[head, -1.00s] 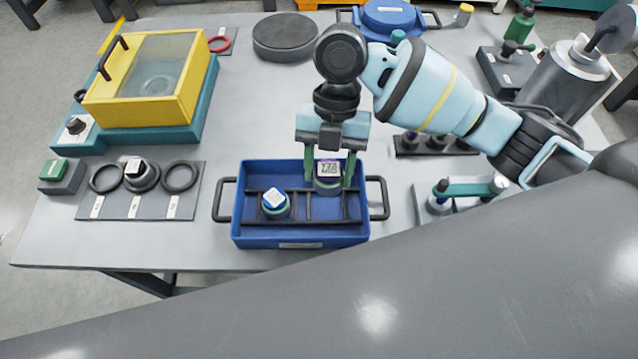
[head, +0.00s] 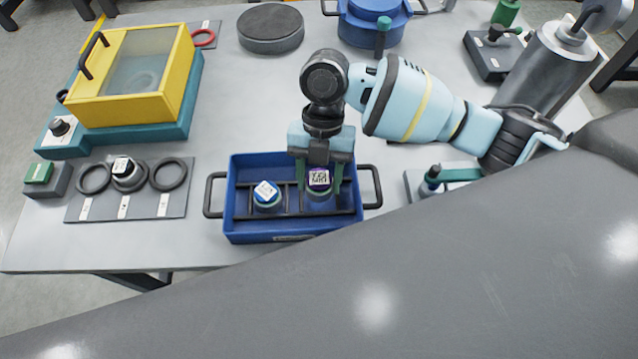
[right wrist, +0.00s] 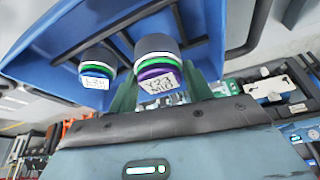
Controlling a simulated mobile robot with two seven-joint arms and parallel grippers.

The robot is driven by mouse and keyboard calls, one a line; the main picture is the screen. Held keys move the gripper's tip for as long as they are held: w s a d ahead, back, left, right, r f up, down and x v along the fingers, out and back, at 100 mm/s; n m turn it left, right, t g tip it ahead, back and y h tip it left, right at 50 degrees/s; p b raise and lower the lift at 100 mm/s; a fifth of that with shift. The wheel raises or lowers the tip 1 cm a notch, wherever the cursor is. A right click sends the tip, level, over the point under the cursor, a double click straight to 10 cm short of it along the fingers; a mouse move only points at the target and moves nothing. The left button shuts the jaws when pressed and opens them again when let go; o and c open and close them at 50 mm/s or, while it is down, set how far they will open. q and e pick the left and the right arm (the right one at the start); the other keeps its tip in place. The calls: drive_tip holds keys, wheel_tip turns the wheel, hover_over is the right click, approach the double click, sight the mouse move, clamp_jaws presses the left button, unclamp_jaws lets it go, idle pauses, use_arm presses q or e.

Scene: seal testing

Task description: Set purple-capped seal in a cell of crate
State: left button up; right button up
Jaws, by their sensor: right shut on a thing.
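The purple-capped seal (head: 319,180) is upright in the right part of the blue crate (head: 233,222), with a white code label on its cap. My right gripper (head: 320,192) is shut on it, green fingers on either side. The seal's lower part is inside the crate; whether it touches the floor I cannot tell. In the right wrist view the purple-capped seal (right wrist: 157,75) shows between the fingers. My left gripper is not in view.
Black dividers split the crate, which has a handle at each end. A dark mat (head: 127,205) with rings and a white-labelled part lies to the left. A yellow-framed box (head: 135,75) stands behind it. A teal-handled tool (head: 450,177) is at right.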

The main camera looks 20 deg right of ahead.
sight(319, 187)
drive_tip(key=shift+f, duration=1.75)
drive_tip(key=shift+f, duration=0.15)
drive_tip(key=o, duration=1.2)
drive_tip(key=v, duration=1.2)
